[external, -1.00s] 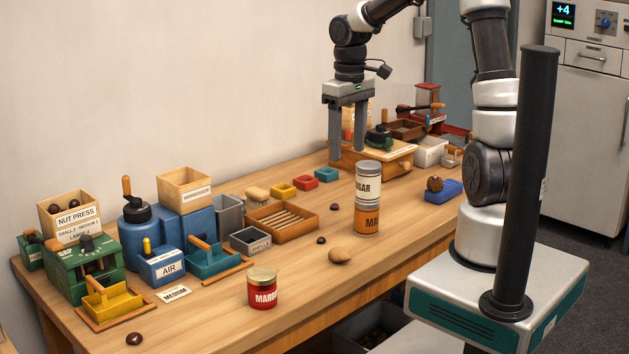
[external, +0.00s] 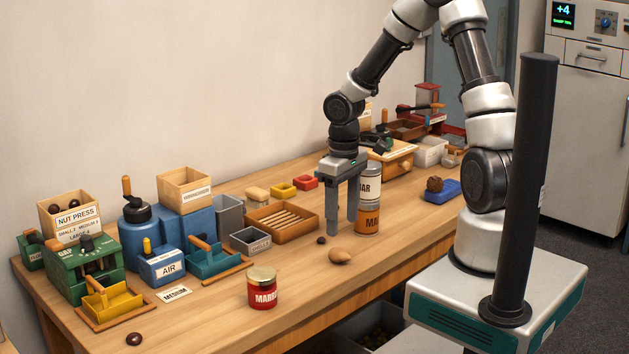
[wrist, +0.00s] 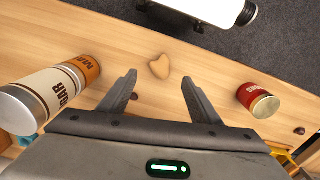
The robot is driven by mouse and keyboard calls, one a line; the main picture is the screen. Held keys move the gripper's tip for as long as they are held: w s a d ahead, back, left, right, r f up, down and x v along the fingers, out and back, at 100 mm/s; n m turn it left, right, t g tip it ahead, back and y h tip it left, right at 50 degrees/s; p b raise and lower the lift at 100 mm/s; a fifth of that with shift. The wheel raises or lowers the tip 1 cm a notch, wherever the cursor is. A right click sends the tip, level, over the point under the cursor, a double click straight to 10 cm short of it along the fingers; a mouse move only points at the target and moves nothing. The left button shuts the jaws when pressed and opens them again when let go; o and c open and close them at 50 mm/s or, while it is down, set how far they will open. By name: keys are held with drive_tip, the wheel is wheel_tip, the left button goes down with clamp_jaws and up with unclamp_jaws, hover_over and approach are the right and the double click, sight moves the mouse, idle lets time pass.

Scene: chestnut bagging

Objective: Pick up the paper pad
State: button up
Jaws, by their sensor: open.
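I cannot make out a clear paper pad in either view. A small flat white card marked MEDIUM (external: 174,294) lies on the bench left of the red jar. A tan, rounded lump (external: 340,256) lies on the bench; it also shows in the wrist view (wrist: 159,66), just beyond and between my fingertips. My gripper (external: 343,228) points down, open and empty, low over the bench, behind the tan lump and beside the stacked cans. In the wrist view my gripper (wrist: 160,78) shows two spread fingers with nothing between them but bench top and a small dark nut.
A sugar can (external: 373,185) stands on an orange can (external: 367,219), close to my right finger. A red jar (external: 262,290) stands at the front. A slatted wooden tray (external: 283,221), metal bin and blue stations fill the left and back. The bench front is mostly clear.

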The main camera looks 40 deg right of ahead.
sight(341, 249)
wheel_tip(341, 249, down, 8)
drive_tip(key=shift+a+r+b, duration=0.1)
drive_tip(key=shift+r+b, duration=0.15)
drive_tip(key=shift+b, duration=0.2)
drive_tip(key=shift+c, duration=0.2)
drive_tip(key=c, duration=1.1)
